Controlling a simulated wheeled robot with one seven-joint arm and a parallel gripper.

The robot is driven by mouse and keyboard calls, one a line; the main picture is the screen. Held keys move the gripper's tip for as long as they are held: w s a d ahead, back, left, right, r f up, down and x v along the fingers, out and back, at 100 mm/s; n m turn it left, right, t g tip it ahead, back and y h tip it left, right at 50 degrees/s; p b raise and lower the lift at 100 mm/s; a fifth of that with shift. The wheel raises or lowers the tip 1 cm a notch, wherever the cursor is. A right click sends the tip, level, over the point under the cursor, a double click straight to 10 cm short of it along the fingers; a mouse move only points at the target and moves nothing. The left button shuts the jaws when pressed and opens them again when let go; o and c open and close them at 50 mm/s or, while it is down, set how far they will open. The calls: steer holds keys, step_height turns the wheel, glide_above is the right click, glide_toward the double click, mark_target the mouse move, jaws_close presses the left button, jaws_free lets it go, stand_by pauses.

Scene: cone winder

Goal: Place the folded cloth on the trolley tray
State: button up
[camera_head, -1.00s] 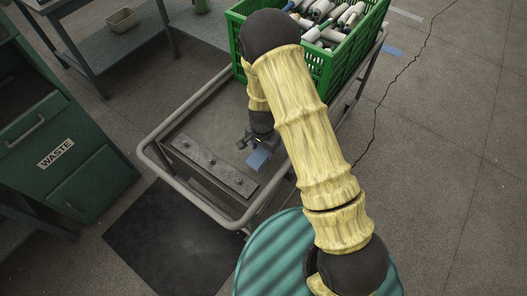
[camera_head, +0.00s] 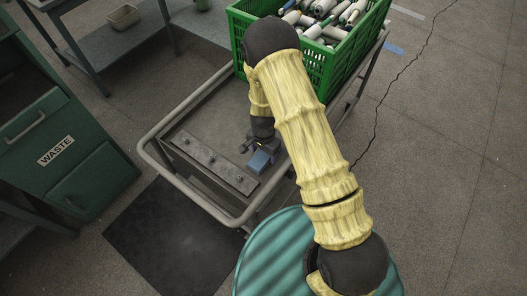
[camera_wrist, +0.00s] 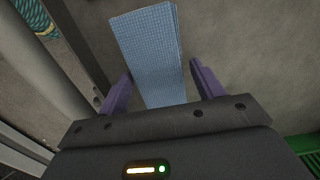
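The folded blue cloth (camera_head: 259,163) is at the near right part of the trolley tray (camera_head: 215,118), beside the metal bar. My gripper (camera_head: 262,148) is right at the cloth, low over the tray. In the wrist view, the checked blue cloth (camera_wrist: 152,52) reaches between the two purple fingers of my gripper (camera_wrist: 164,88). The fingers are apart, with a gap on each side of the cloth. I cannot tell for sure whether the cloth's underside rests fully on the tray. My arm hides part of the tray's right side.
A dark metal bar with bolts (camera_head: 213,162) lies along the tray's near side. A green crate of yarn cones (camera_head: 325,62) stands at the trolley's far end. A teal drum (camera_head: 268,262) stands close in front. A green WASTE cabinet (camera_head: 62,150) is at the left.

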mark_target(263, 154)
steer(key=shift+o, duration=0.4)
steer(key=shift+r, duration=0.1)
steer(key=shift+r, duration=0.2)
step_height(263, 154, up, 12)
steer(key=p, duration=0.1)
steer(key=shift+p, duration=0.3)
steer(key=shift+f, duration=0.1)
steer(key=s+d+r+n+t, duration=0.1)
steer(key=s+d+r+n, duration=0.2)
steer(key=s+d+r, duration=0.3)
steer(key=s+d+r+n+t, duration=0.1)
steer(key=s+d+r+n, duration=0.3)
steer(key=r, duration=0.8)
steer(key=s+d, duration=0.2)
steer(key=d, duration=0.1)
steer(key=shift+s+d+r+n+t, duration=0.2)
steer(key=shift+d+r+n+t, duration=0.1)
steer(key=shift+d, duration=0.05)
